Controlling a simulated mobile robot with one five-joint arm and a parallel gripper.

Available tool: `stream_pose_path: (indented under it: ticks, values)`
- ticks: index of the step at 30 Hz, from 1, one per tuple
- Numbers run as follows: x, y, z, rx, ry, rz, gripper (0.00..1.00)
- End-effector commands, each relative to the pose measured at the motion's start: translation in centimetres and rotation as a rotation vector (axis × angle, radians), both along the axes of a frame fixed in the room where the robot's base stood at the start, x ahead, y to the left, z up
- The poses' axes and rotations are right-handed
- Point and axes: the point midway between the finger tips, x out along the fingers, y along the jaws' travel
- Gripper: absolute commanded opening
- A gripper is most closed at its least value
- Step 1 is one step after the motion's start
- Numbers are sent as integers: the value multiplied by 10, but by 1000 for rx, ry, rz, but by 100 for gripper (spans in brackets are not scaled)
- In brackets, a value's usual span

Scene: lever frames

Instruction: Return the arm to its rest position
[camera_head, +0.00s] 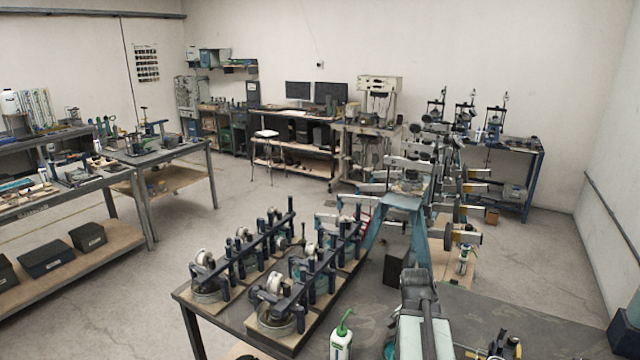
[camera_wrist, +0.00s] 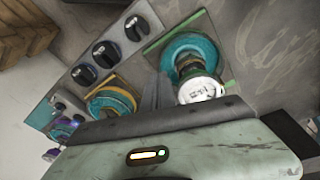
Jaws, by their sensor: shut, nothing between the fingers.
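My arm (camera_head: 422,325) rises from the bottom edge of the head view, a pale grey-green link with a dark part at its top. I cannot make out my fingertips there. In the wrist view my grey-green wrist housing, with a small lit indicator, fills the bottom. Beyond its dark edge the narrow grey fingers of my gripper (camera_wrist: 157,92) show close together, shut and empty. They appear between a round teal device with a white cap (camera_wrist: 197,78) and a yellow-and-teal round device (camera_wrist: 112,103). I cannot tell whether they touch either one.
A dark workbench (camera_head: 375,300) carries rows of lever frames (camera_head: 290,285) left of my arm. A white bottle with a green spout (camera_head: 342,335) stands close to the arm's left. A blue stand (camera_head: 405,200) with several lever arms rises behind. Open floor (camera_head: 255,195) lies beyond the bench.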

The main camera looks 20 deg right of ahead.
Motion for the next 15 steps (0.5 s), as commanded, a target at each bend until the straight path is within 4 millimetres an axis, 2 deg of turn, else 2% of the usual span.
stream_pose_path:
  ticks: [1,4,5,6,9,12,15]
  values:
    - [19,35,-15,18,5,134,0]
    - [51,108,-31,56,18,429,0]
    - [59,133,-36,68,21,526,0]
    - [67,165,-42,84,26,652,0]
    - [79,237,-54,116,36,930,0]
    - [81,288,-62,139,44,1131,0]
    - [81,315,-64,151,48,1242,0]
